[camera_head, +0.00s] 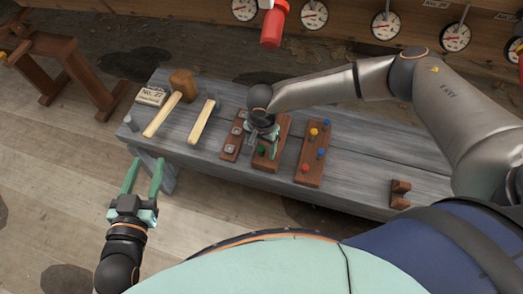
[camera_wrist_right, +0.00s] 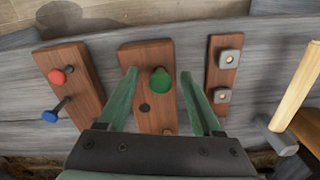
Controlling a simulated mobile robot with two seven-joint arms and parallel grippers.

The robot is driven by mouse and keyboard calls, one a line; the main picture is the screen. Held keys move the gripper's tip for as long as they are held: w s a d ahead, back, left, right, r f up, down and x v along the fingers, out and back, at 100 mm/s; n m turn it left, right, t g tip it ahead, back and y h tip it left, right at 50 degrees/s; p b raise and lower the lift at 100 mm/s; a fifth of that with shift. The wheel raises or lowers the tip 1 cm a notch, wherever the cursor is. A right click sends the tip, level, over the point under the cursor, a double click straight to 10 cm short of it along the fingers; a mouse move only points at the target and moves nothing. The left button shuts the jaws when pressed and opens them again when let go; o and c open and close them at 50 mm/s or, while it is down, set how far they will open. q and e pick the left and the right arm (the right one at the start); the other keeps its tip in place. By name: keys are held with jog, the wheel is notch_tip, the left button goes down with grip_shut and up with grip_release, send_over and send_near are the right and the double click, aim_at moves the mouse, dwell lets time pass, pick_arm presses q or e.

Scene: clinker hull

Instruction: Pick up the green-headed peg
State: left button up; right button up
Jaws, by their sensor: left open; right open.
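The green-headed peg (camera_head: 261,149) stands in the middle wooden block (camera_head: 270,161) on the grey bench. In the right wrist view the peg's green head (camera_wrist_right: 160,81) shows between the open fingers of my right gripper (camera_wrist_right: 158,90), apart from both; the wooden block (camera_wrist_right: 146,50) has a dark empty hole below the head. In the head view my right gripper (camera_head: 264,138) is over this block. My left gripper (camera_head: 142,178) is open and empty, in front of the bench's left end.
A block with red, blue and yellow pegs (camera_head: 310,163) stands to the right. A notched wooden piece (camera_head: 400,194) is at the bench's right.

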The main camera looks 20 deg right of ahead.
grip_shut()
dwell(0.5)
